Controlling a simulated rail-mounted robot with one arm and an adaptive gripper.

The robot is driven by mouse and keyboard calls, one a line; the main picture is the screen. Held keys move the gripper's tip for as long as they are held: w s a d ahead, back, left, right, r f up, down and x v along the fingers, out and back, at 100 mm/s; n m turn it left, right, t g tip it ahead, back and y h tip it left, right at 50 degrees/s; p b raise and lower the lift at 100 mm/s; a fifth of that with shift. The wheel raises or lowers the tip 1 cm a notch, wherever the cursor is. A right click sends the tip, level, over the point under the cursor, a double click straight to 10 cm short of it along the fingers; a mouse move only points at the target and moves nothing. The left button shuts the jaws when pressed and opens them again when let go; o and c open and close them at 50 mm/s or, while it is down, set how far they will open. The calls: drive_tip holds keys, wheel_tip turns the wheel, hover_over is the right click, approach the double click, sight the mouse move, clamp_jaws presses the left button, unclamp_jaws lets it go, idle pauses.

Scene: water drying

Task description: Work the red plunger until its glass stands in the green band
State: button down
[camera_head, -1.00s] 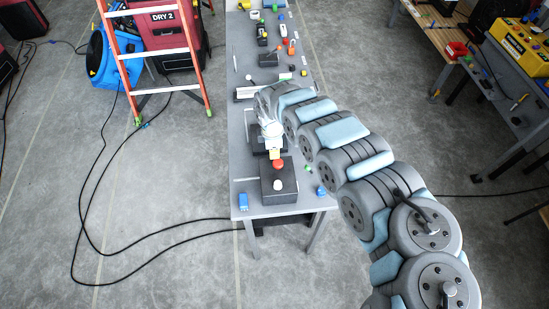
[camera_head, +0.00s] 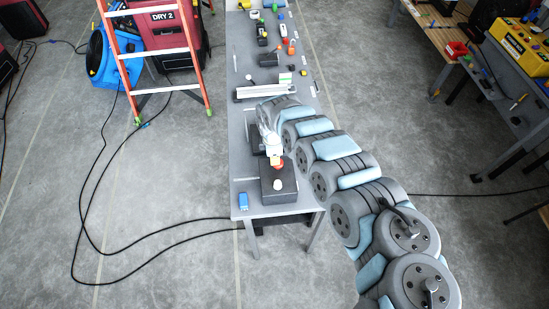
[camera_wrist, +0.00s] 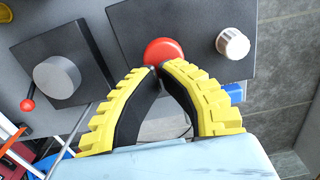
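The red plunger (camera_wrist: 163,52) is a round red cap on a dark box (camera_wrist: 205,20), which has a white ribbed knob (camera_wrist: 233,43) on its right in the wrist view. In the head view the red plunger (camera_head: 280,166) is partly covered by my gripper (camera_head: 275,159), and the white knob (camera_head: 278,185) is nearer the table's end. In the wrist view my gripper (camera_wrist: 157,70) has yellow ribbed fingers with their tips together, empty, at the lower edge of the red cap. I cannot tell whether they touch it. I cannot make out the glass or green band.
A dark block with a grey disc (camera_wrist: 57,76) and a red-tipped lever (camera_wrist: 28,104) stands beside the box. A blue item (camera_head: 243,201) lies near the table's front left corner. Tools and small items line the grey table (camera_head: 240,130) farther back. An orange ladder (camera_head: 190,60) stands left.

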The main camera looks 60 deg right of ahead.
drive_tip(key=shift+f, duration=0.1)
drive_tip(key=shift+f, duration=0.9)
drive_tip(key=shift+r, duration=0.1)
wheel_tip(320, 180, up, 4)
drive_tip(key=p, duration=0.3)
drive_tip(key=shift+w+a+p, duration=0.1)
drive_tip(key=shift+p, duration=0.25)
drive_tip(key=shift+r, duration=0.55)
wheel_tip(320, 180, up, 9)
drive_tip(key=shift+w+b, duration=0.15)
drive_tip(key=shift+b, duration=0.3)
drive_tip(key=shift+a+f, duration=0.1)
